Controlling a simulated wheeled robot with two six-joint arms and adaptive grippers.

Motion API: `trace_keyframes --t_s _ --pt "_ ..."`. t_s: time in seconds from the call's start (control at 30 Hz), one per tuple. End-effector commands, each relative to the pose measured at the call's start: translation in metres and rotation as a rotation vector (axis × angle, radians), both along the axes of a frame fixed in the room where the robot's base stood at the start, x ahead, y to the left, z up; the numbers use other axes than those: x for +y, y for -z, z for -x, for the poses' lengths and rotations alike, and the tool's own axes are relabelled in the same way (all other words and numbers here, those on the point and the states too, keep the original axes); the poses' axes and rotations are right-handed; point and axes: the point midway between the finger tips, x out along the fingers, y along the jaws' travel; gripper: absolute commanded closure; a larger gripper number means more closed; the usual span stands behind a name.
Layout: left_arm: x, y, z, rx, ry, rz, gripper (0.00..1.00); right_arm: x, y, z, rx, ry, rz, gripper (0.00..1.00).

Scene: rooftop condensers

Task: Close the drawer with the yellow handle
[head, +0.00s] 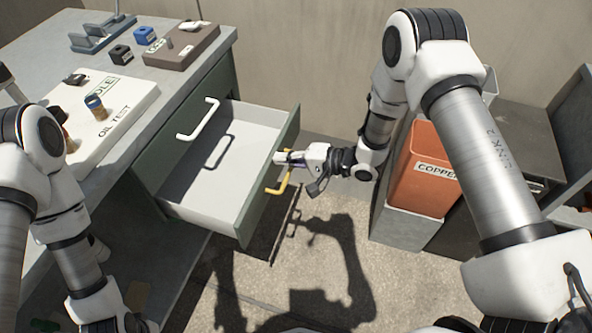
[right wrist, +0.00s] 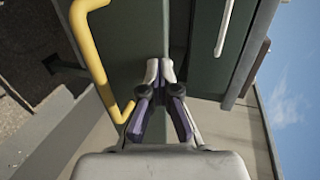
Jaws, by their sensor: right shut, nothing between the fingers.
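The drawer (head: 205,180) is pulled well out of the green cabinet and looks empty. Its green front (head: 243,217) carries the yellow handle (head: 279,183), which also shows large in the right wrist view (right wrist: 92,58). My right gripper (head: 280,157) is shut and empty at the drawer front, just above the handle. In the right wrist view its fingertips (right wrist: 159,72) point at the green front beside the handle; I cannot tell if they touch it. My left arm is at the lower left, and its fingers are not visible.
A white handle (head: 198,119) is on the cabinet face above the drawer. The worktop (head: 50,48) holds an oil test board (head: 128,98) and small blocks. An orange copper bin (head: 425,168) stands right of my right gripper. The floor before the drawer is clear.

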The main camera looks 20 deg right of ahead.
Motion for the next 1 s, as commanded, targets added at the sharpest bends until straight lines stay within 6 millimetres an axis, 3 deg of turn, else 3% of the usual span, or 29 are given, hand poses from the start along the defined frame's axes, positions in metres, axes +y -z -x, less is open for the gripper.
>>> trace_keyframes --t_s 0.2,0.5,0.7,1.0 --pt "0.000 0.006 0.000 0.000 0.000 0.000 0.63 0.047 0.001 -0.040 -0.004 -0.009 0.003 1.00" --pt "0.000 0.012 0.000 0.000 0.000 0.000 0.63 0.110 0.001 -0.083 -0.002 -0.006 0.000 1.00" --pt "0.000 0.014 0.000 0.000 0.000 0.000 0.63 0.131 0.000 -0.099 0.000 -0.002 -0.001 1.00" --pt "0.000 0.014 0.000 0.000 0.000 0.000 0.63 0.137 0.000 -0.103 0.001 -0.001 -0.001 1.00"
